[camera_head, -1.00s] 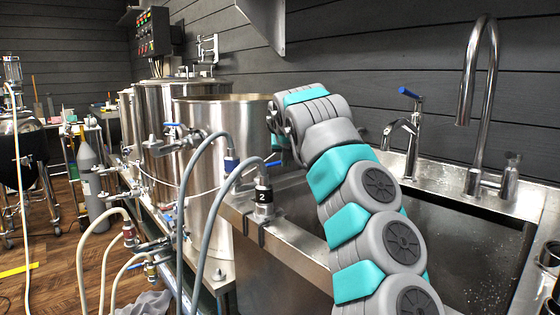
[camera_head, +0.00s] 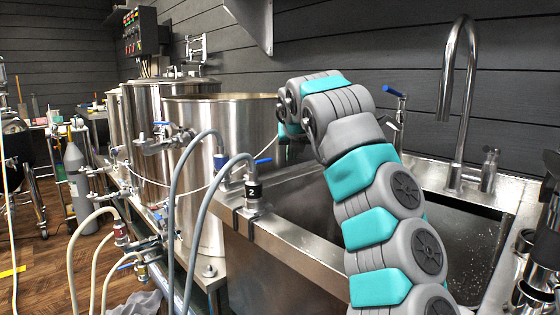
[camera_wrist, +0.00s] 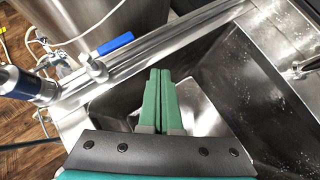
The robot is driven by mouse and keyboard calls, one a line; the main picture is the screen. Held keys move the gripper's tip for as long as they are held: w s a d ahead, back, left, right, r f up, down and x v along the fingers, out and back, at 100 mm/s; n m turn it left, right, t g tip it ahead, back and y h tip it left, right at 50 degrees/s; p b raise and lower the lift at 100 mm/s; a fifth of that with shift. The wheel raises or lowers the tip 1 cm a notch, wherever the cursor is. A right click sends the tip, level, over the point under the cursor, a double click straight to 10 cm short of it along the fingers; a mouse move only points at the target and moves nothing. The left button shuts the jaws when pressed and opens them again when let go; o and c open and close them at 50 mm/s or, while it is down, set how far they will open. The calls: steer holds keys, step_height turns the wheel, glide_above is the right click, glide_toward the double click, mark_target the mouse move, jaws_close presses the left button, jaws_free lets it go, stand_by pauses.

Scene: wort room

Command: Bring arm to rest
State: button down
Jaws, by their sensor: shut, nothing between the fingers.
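My arm shows in the head view, grey and teal, rising from the lower right and bending over the sink (camera_head: 470,250). Its far end points away and down, and my gripper is hidden there behind the arm. In the wrist view my gripper (camera_wrist: 158,75) shows two green fingers pressed together, shut and empty. The fingers are above the sink basin (camera_wrist: 215,85), apart from its walls. The sink rim with a blue-handled valve (camera_wrist: 115,44) lies just beyond and left of the fingertips.
Steel kettles (camera_head: 235,112) stand left of the sink. Grey hoses (camera_head: 185,190) loop up at the sink's left edge, by a valve marked 2 (camera_head: 252,192). A tall curved faucet (camera_head: 458,100) and a blue-handled tap (camera_head: 397,105) stand behind the sink. A gas cylinder (camera_head: 76,180) stands on the floor at left.

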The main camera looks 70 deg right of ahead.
steer(key=s+a+r, duration=0.2)
steer(key=s+r, duration=0.2)
steer(key=shift+s+r, duration=0.2)
